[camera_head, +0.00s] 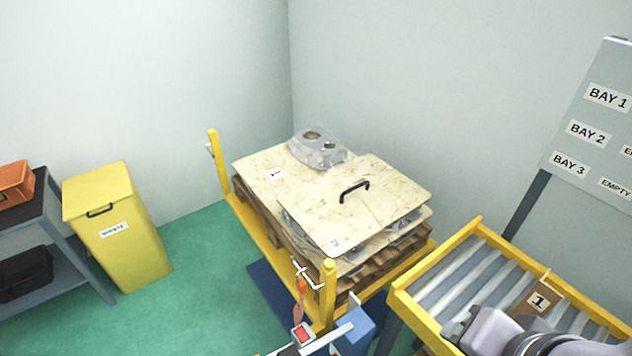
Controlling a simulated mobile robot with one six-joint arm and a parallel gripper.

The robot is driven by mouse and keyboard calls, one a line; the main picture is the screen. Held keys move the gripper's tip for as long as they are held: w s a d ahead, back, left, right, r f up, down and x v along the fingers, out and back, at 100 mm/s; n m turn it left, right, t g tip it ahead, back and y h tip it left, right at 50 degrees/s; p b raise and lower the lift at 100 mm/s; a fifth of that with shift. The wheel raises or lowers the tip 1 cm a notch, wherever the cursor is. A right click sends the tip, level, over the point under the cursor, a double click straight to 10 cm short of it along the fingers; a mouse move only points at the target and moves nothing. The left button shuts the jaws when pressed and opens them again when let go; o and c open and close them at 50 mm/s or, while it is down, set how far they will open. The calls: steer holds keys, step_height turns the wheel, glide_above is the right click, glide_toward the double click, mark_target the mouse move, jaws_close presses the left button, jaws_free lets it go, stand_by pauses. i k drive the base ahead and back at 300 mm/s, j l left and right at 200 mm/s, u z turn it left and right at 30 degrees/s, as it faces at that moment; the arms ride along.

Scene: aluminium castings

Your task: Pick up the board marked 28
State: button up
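A pale, mottled board (310,205) with a black handle lies on top of the stack on the pallet. Its front corner carries a small mark that looks like 28 but is too small to read surely. The board rests over castings, whose grey edges show beneath it. Another pale board (252,168) with a small label lies lower at the left, and a grey casting (318,148) sits at the back. Grey parts of my arm show at the bottom right, over the roller conveyor. My gripper cannot be made out in this view.
A yellow frame with upright posts (219,165) surrounds the pallet. A roller conveyor (440,258) with a card marked 1 (538,301) stands at the right, below a bay sign (585,135). A yellow waste bin (130,255) and shelf stand left. Green floor (205,270) is clear between.

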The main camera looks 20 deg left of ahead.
mark_target(340, 208)
steer(key=u, duration=0.7)
steer(key=j+z, duration=0.1)
steer(key=j, duration=0.3)
steer(key=k+j, duration=0.15)
steer(key=j, duration=0.2)
steer(key=j+z, duration=0.15)
steer(key=j, duration=0.25)
steer(key=k+j+z, duration=0.1)
steer(key=j, duration=0.3)
steer(key=i+j+z, duration=0.1)
steer(key=j, duration=0.2)
steer(key=i+j+z, duration=0.1)
steer(key=i+j, duration=0.15)
steer(key=i+j+z, duration=0.1)
steer(key=j, duration=0.3)
steer(key=i+j+z, duration=0.15)
steer(key=j, duration=0.2)
steer(key=i+j+z, duration=0.1)
steer(key=j, duration=0.25)
steer(key=i+j+z, duration=0.1)
steer(key=j, duration=0.25)
steer(key=i+l+z, duration=0.1)
steer(key=i+z, duration=0.2)
steer(key=i, duration=0.65)
